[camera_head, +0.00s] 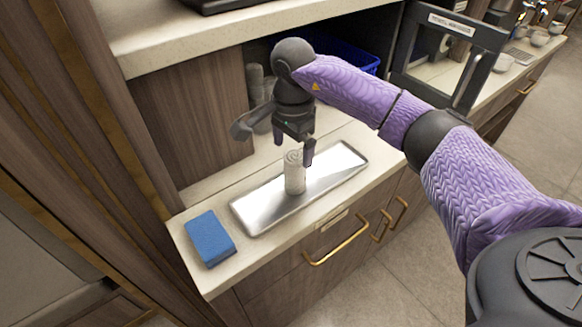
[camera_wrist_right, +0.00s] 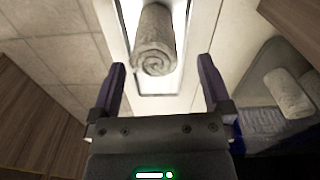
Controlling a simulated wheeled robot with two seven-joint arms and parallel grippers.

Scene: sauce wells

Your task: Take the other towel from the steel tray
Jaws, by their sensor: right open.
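A pale rolled towel (camera_head: 294,180) stands on end on the steel tray (camera_head: 247,218), near its middle. My right gripper (camera_head: 293,152) points down around the top of this towel, with its fingers apart. In the right wrist view the rolled towel (camera_wrist_right: 155,42) lies ahead of my right gripper (camera_wrist_right: 161,80), and its spiral end faces the open fingers. The fingers do not visibly press on it. The shiny steel tray shows behind it there. My left gripper is in neither view.
A blue block (camera_head: 209,239) lies on the counter left of the tray. A blue basket (camera_head: 349,56) sits behind my right arm, near an open dark-framed door (camera_head: 450,60). In the wrist view, a pale roll (camera_wrist_right: 288,93) lies near blue mesh (camera_wrist_right: 262,122). Stacked cups (camera_head: 257,85) stand behind.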

